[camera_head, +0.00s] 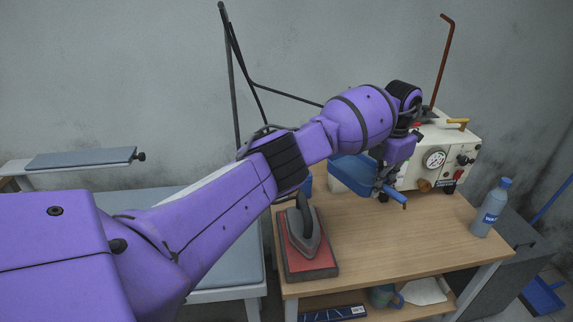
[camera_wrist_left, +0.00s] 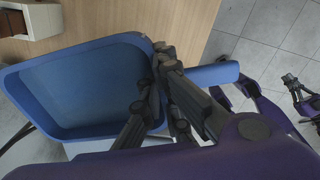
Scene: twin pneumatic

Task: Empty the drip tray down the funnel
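The blue drip tray (camera_head: 352,172) is at the back of the wooden table, partly hidden by my left arm. In the left wrist view the tray (camera_wrist_left: 85,88) is a wide, shallow blue pan with a round handle (camera_wrist_left: 215,74). My left gripper (camera_head: 385,187) is at the handle, and its dark fingers (camera_wrist_left: 165,85) are closed around it next to the pan. I cannot tell whether liquid lies in the pan. My right gripper (camera_wrist_left: 300,92) shows small at the right edge of the left wrist view, apart from the tray; its opening is unclear. I cannot make out a funnel.
An iron (camera_head: 302,232) stands on a red pad (camera_head: 308,262) at the table's left. A cream machine with a gauge (camera_head: 434,159) stands at the back, and a water bottle (camera_head: 490,208) at the right. The table's front middle (camera_head: 405,240) is clear.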

